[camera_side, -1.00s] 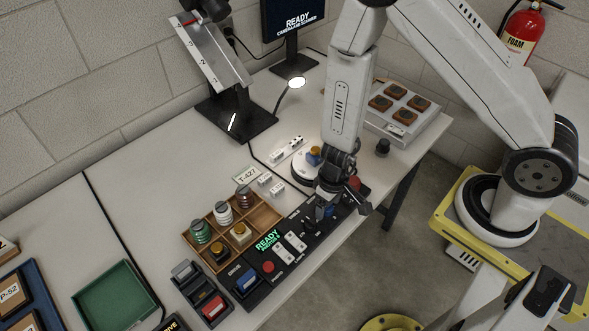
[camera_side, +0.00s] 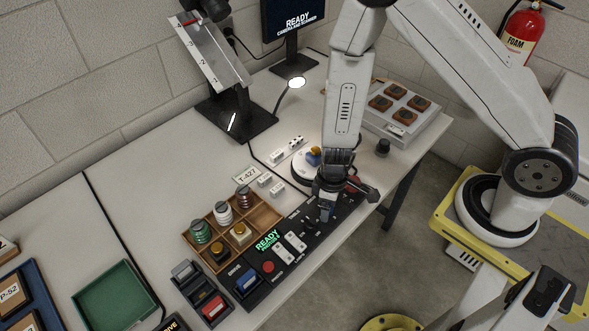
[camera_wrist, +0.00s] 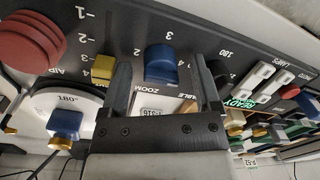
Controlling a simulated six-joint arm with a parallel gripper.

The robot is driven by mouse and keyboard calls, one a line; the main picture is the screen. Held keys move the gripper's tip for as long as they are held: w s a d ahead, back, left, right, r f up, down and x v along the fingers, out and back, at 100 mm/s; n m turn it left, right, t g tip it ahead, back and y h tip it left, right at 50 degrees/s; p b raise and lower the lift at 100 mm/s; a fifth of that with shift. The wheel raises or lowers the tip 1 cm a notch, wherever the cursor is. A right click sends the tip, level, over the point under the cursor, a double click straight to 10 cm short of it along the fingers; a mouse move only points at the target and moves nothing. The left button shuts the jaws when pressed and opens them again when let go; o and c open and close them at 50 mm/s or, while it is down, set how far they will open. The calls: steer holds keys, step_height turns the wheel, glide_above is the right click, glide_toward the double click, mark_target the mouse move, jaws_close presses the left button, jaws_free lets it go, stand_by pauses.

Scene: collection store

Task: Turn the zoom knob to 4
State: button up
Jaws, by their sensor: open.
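The blue zoom knob (camera_wrist: 159,62) sits on the black control panel (camera_side: 265,287), above an upside-down ZOOM label in the wrist view. Small white numbers stand around it; which one it points at is unclear. My gripper (camera_wrist: 164,75) is open and empty, with one dark finger to the left of the knob and one to the right. I cannot tell how far the fingertips are above the panel. In the side view my gripper (camera_side: 326,208) points down over the panel's right part and hides the zoom knob.
The panel also carries white switches (camera_side: 291,245), a red button (camera_side: 268,267) and a green READY display (camera_side: 267,240). A wooden tray (camera_side: 262,213) of spools stands behind it. In the wrist view, a yellow block (camera_wrist: 103,68) and a large red button (camera_wrist: 33,42) lie left of the fingers.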

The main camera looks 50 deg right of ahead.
steer(key=shift+n, duration=1.9)
steer(key=n, duration=1.1)
steer(key=shift+h, duration=0.4)
steer(key=n, duration=0.7)
steer(key=shift+a, duration=0.1)
steer(key=n, duration=0.6)
steer(key=shift+n, duration=0.4)
steer(key=shift+a+r, duration=0.15)
steer(key=shift+r, duration=1.85)
steer(key=shift+a+r, duration=0.1)
steer(key=shift+r, duration=1.85)
steer(key=d+r+m, duration=0.1)
steer(key=r+m, duration=0.2)
steer(key=m, duration=0.4)
steer(key=d+r+m+t, duration=0.1)
steer(key=r+m, duration=0.3)
steer(key=m, duration=0.4)
steer(key=shift+w+d, duration=0.3)
steer(key=shift+d, duration=0.3)
